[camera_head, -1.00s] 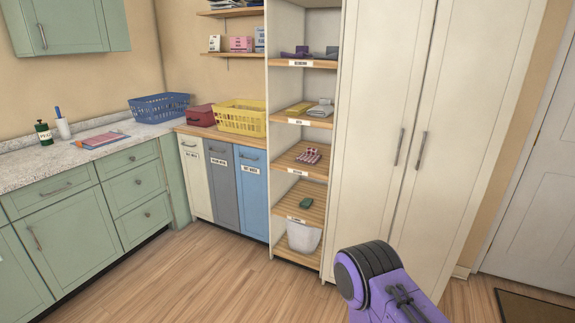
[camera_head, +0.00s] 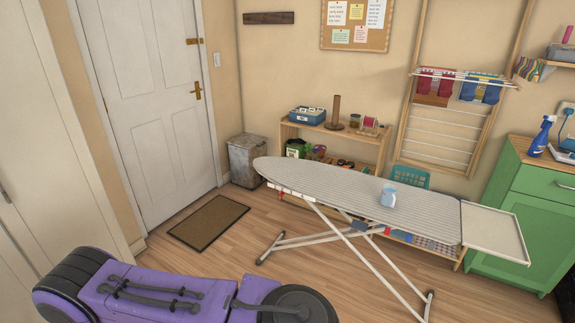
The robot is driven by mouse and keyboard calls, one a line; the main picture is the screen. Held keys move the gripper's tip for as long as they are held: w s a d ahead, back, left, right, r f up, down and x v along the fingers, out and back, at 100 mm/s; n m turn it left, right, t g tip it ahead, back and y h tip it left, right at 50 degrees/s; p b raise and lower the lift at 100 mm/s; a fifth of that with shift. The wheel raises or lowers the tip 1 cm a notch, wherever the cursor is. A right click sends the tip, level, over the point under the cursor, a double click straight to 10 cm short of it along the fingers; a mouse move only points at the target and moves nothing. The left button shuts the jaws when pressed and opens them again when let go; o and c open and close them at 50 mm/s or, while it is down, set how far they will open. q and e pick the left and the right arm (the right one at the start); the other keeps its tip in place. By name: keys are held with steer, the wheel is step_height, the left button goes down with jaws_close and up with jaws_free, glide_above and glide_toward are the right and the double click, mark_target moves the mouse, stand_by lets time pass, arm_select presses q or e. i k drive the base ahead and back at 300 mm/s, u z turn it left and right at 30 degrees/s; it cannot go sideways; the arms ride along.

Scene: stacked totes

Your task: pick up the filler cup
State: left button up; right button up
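A small pale-blue translucent cup (camera_head: 388,196), which looks like the filler cup, stands upright on the right half of the ironing board (camera_head: 330,187). Nothing touches it from my side. A purple arm link of mine shows at the bottom left, well short of the board. Neither of my grippers is in view.
The ironing board stands on crossed white legs, with a flat rest (camera_head: 494,232) at its right end. Behind it are a low wooden shelf (camera_head: 335,134) and a metal bin (camera_head: 245,160). A green cabinet (camera_head: 530,215) stands at right. Floor around the doormat (camera_head: 209,221) is clear.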

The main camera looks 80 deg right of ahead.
mark_target(389, 194)
steer(key=z, duration=3.75)
steer(key=i, duration=0.3)
